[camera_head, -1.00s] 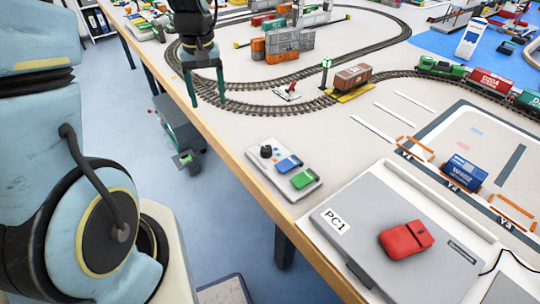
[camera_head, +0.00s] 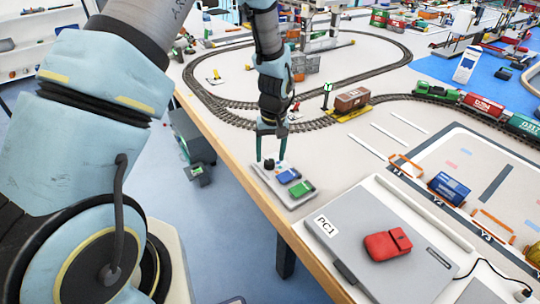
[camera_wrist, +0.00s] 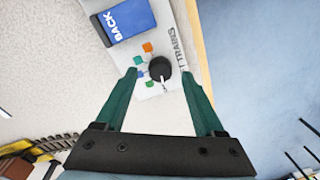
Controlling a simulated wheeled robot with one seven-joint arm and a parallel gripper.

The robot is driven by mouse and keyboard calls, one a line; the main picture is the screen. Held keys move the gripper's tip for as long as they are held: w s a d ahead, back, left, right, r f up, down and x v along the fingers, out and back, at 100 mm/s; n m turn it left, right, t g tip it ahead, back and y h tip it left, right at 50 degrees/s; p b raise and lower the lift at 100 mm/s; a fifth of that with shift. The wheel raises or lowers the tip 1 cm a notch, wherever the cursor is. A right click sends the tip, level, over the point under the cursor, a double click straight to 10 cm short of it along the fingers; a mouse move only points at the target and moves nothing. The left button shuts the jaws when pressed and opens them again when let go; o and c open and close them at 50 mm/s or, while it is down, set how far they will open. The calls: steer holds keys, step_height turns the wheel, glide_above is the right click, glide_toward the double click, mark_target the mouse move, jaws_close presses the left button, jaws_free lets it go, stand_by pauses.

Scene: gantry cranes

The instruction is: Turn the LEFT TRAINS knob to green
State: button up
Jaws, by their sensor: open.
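The control panel (camera_head: 276,185) lies at the table's near edge. Its small black round knob (camera_wrist: 160,68) has a white pointer mark toward the bottom of the wrist view. Orange, blue and green squares lie around the knob's left side. A green square (camera_wrist: 138,73) is at its lower left. The word "TRAINS" (camera_wrist: 174,42) is printed beside the knob, its first part cut off by a finger. My gripper (camera_head: 270,160) is open above the panel; in the wrist view its two green fingers (camera_wrist: 160,73) stand on either side of the knob, apart from it.
A blue "BACK" button (camera_wrist: 122,18) and a green button (camera_head: 301,188) are on the same panel. Train tracks (camera_head: 235,118) run behind. The floor drops away left.

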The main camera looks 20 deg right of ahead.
steer(key=shift+f, duration=1)
jaws_close()
